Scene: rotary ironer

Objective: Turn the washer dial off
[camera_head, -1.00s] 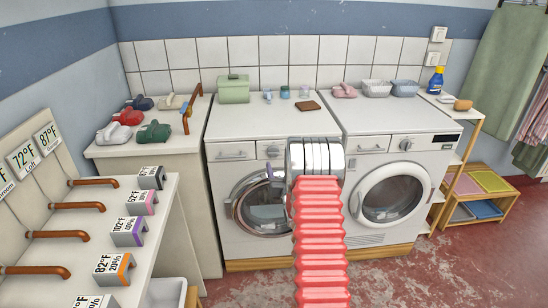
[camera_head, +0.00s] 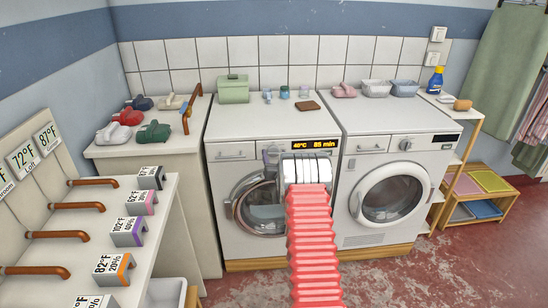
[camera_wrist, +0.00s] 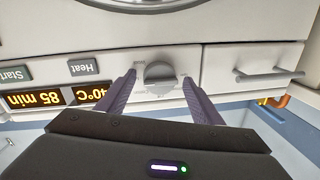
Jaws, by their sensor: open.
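The washer (camera_head: 233,133) is the left of two white machines in the head view. Its lit display (camera_head: 313,145) reads 40°C and 85 min, and the display also shows upside down in the wrist view (camera_wrist: 48,98). The grey washer dial (camera_wrist: 160,74) is on the panel, near the middle of the wrist view. My gripper (camera_wrist: 158,79) is open, with one dark finger on each side of the dial. I cannot tell whether the fingers touch it. In the head view my arm covers much of the panel front, and the fingers are not clearly visible.
The dryer (camera_head: 395,190) stands right of the washer. A drawer handle (camera_wrist: 268,75) sits beside the dial in the wrist view. A green box (camera_head: 233,89), several cups and a brown item (camera_head: 307,106) rest on the washer top. Red floor is open in front.

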